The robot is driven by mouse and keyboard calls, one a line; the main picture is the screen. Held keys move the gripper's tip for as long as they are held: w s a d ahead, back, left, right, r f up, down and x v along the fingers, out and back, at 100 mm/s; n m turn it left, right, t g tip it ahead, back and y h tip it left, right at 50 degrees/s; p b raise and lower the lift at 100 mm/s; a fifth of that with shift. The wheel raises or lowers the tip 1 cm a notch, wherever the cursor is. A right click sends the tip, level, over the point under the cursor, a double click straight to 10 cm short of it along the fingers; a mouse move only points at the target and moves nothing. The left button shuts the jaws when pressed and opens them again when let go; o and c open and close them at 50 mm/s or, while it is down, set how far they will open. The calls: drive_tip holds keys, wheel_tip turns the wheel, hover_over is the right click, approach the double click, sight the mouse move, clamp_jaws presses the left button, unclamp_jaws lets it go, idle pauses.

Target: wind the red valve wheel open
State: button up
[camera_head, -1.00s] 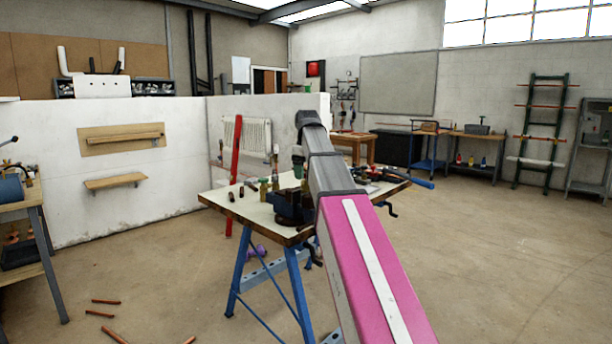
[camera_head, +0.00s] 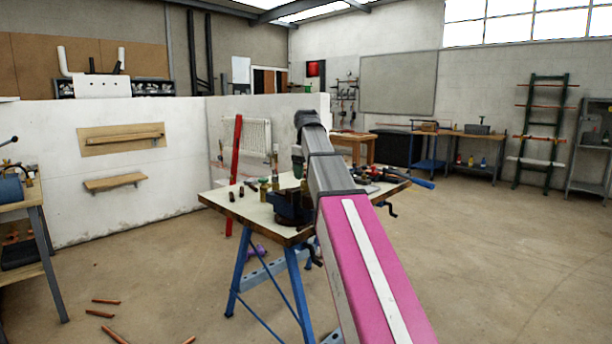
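I cannot make out a red valve wheel in the head view. A white radiator (camera_head: 250,135) hangs on the low white wall beyond the workbench, partly behind an upright red bar (camera_head: 236,160). My pink and grey arm reaches forward over the bench towards the radiator bay. Its far end is a dark grey joint, and my gripper is not visible beyond it. Whether the gripper is open or shut does not show.
A workbench on blue trestle legs (camera_head: 240,285) stands in the middle, its top (camera_head: 228,204) carrying a dark blue vice (camera_head: 290,208) and tools. Copper pipe offcuts (camera_head: 115,336) lie on the floor at lower left. The floor on the right is clear.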

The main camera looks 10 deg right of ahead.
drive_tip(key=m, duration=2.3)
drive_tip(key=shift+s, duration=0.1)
